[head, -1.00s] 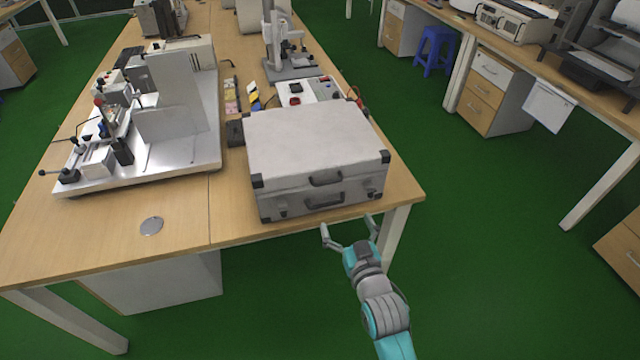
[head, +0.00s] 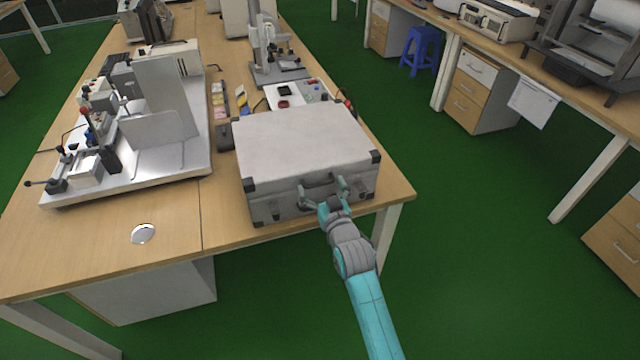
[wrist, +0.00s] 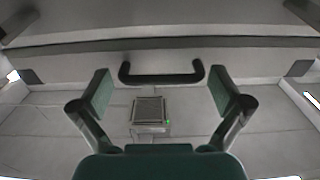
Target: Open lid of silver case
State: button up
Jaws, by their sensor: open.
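The silver case (head: 300,148) lies on the front right of the wooden table, its lid shut and its front side toward me. A dark handle (head: 318,180) is on the front; the handle also shows in the wrist view (wrist: 161,78). My gripper (head: 323,190) is in front of the case's front side, with one finger on each side of the handle. In the wrist view my gripper (wrist: 162,95) is open and empty, its fingers apart from the handle's ends. I cannot tell whether the fingertips touch the case. My gripper partly hides the case front in the head view.
A metal plate (head: 185,165) with fixtures stands left of the case. A white control box (head: 290,95) and a stand (head: 280,72) are behind it.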

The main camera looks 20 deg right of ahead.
jog(key=shift+w, duration=0.35)
jog(key=shift+c, duration=0.3)
